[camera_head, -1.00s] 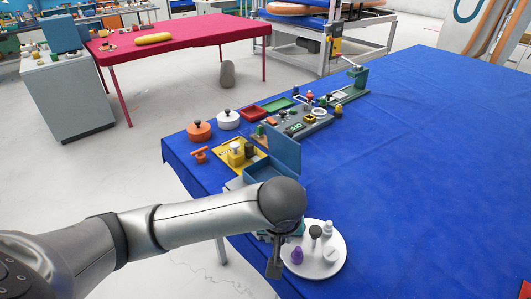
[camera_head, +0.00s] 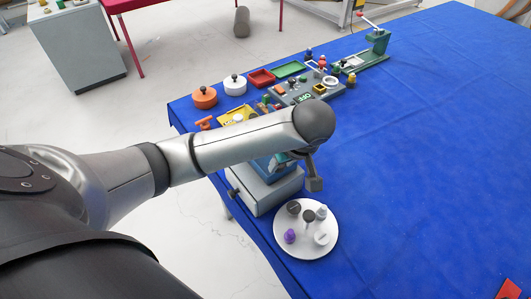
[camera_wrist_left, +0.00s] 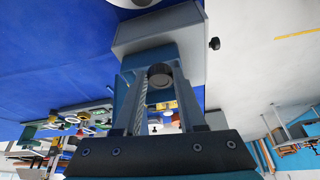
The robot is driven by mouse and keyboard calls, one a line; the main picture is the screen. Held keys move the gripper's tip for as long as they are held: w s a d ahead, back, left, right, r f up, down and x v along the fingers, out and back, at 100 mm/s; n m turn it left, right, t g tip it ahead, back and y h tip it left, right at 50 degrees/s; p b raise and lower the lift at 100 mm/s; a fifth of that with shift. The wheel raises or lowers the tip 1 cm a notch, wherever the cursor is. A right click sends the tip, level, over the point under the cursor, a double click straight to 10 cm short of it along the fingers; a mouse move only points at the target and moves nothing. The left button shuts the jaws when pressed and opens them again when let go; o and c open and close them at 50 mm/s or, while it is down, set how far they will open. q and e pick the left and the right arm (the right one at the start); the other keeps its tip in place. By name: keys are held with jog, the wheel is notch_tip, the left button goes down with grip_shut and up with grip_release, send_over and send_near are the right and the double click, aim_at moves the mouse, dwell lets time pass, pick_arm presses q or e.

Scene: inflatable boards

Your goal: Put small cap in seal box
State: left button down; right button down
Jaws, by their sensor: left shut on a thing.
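My left gripper (camera_head: 314,184) is beyond the far edge of the white plate, near the grey box. The left wrist view shows its fingers (camera_wrist_left: 160,88) closed around a small, round, dark-grey-topped cap (camera_wrist_left: 160,75). The cap is hidden in the head view. My left forearm covers the blue box with the raised lid, apparently the seal box, so its inside cannot be seen. My right gripper is not in view.
A grey box with a black knob (camera_head: 272,195) stands at the table's left edge; it also shows in the wrist view (camera_wrist_left: 200,40). The white plate (camera_head: 300,252) holds several small pieces, one purple (camera_head: 290,236). Coloured parts stand farther back.

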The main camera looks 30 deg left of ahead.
pick_arm(q)
jog(key=w+a+f, duration=0.2)
jog(key=a, duration=0.1)
jog(key=w+a+f, duration=0.1)
jog(key=a, duration=0.1)
jog(key=shift+w+a, duration=0.2)
jog(key=shift+w, duration=0.15)
jog(key=shift+w+a+f+b, duration=0.2)
jog(key=shift+w+a+f, duration=0.25)
jog(key=shift+a+f, duration=0.2)
jog(key=shift+w+a+f+b, duration=0.15)
jog(key=shift+w+a+f, duration=0.3)
jog(key=shift+a, duration=0.2)
jog(key=shift+s+f, duration=0.1)
jog(key=shift+c, duration=2.4)
grip_release()
jog(key=p+v, duration=0.1)
jog(key=v, duration=1.1)
